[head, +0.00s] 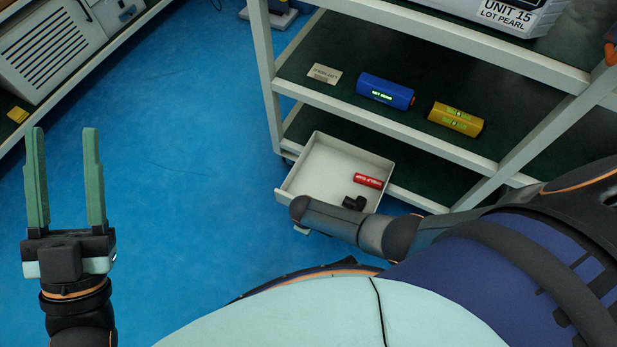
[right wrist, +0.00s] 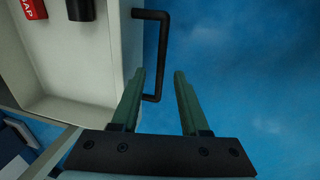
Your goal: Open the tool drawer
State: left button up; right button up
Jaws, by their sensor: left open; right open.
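The tool drawer (head: 322,172) is a pale, shallow tray pulled out from under the lower shelf of the cart in the head view. A red cylinder (head: 368,181) with lettering and a small black item (head: 354,203) lie in it. In the right wrist view the drawer (right wrist: 75,92) is at the left, with its dark bar handle (right wrist: 160,55) on the outside of its front. My right gripper (right wrist: 159,73) is open at the handle, whose near end shows between the fingers; contact cannot be told. My left gripper (head: 64,165) is open and empty over the floor.
The cart's lower shelf (head: 330,97) holds a label card (head: 325,74), a blue cylinder (head: 385,92) and a yellow one (head: 456,118). A box marked Unit 15 (head: 510,14) is above. A shelf with a vented grey unit (head: 50,50) is at the left. Blue floor (head: 185,130) between is clear.

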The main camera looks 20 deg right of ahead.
pick_arm(q)
notch_tip(320, 180, down, 24)
jog(key=w+a+n+g+y+p, duration=0.2)
jog(key=n+g+y+p, duration=0.3)
jog(key=n+g+y, duration=0.3)
jog(key=s+d+f+g+p, duration=0.1)
jog(key=s+f+g+p, duration=0.1)
jog(key=s+f+g, duration=0.3)
jog(key=shift+s+f+y, duration=0.3)
jog(key=shift+s+f, duration=0.1)
jog(key=shift+f, duration=0.45)
pick_arm(e)
notch_tip(320, 180, up, 11)
jog(key=s+a, duration=0.1)
jog(key=shift+s+a, duration=0.15)
jog(key=shift+a, duration=0.15)
jog(key=shift+f, duration=0.15)
